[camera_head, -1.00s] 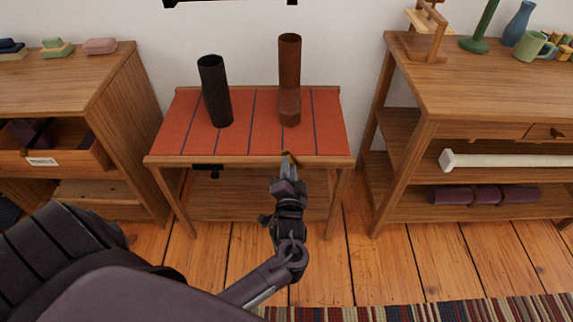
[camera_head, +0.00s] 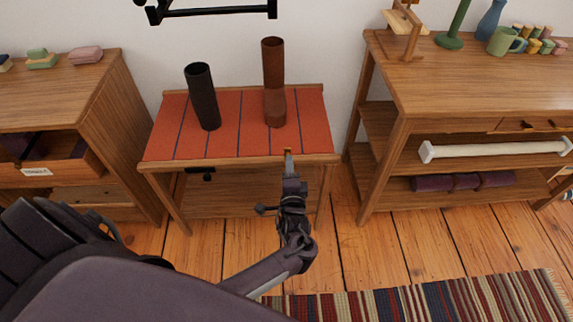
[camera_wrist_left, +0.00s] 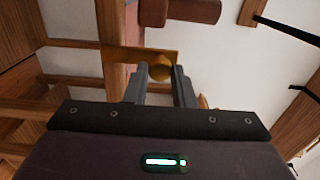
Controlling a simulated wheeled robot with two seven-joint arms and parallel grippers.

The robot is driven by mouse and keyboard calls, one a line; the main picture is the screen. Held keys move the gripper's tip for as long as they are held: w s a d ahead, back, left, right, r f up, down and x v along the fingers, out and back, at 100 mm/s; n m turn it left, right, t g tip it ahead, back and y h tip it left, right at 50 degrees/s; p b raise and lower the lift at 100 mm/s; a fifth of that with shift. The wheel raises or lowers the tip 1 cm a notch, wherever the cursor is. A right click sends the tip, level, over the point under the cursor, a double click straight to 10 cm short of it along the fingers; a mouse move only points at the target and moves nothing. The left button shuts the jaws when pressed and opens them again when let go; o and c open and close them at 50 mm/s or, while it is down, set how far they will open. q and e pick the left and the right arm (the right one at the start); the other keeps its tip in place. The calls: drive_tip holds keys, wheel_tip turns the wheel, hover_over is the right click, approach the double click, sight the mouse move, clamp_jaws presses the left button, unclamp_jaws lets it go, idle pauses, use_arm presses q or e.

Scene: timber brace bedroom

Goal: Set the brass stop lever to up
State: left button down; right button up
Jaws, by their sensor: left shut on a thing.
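The brass stop lever (camera_wrist_left: 161,71) shows in the left wrist view as a rounded brass end between my fingertips, in front of a flat brass plate (camera_wrist_left: 135,54). My left gripper (camera_wrist_left: 160,82) is shut on it. In the head view my left gripper (camera_head: 289,172) reaches the front edge of the red-topped table (camera_head: 238,160), right of its middle. Only a small bit of brass shows there at the fingertips. The gripper hides most of the lever, and I cannot tell whether it is up or down. My right gripper is not in view.
A striped rug (camera_head: 430,302) lies on the floor in front.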

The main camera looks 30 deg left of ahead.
use_arm(q)
drive_tip(key=shift+d, duration=0.15)
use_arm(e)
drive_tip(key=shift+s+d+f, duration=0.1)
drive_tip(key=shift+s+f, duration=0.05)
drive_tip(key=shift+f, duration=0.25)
use_arm(q)
drive_tip(key=c, duration=1.2)
unclamp_jaws()
drive_tip(key=shift+w, duration=0.1)
drive_tip(key=p+v, duration=0.1)
drive_tip(key=v, duration=0.7)
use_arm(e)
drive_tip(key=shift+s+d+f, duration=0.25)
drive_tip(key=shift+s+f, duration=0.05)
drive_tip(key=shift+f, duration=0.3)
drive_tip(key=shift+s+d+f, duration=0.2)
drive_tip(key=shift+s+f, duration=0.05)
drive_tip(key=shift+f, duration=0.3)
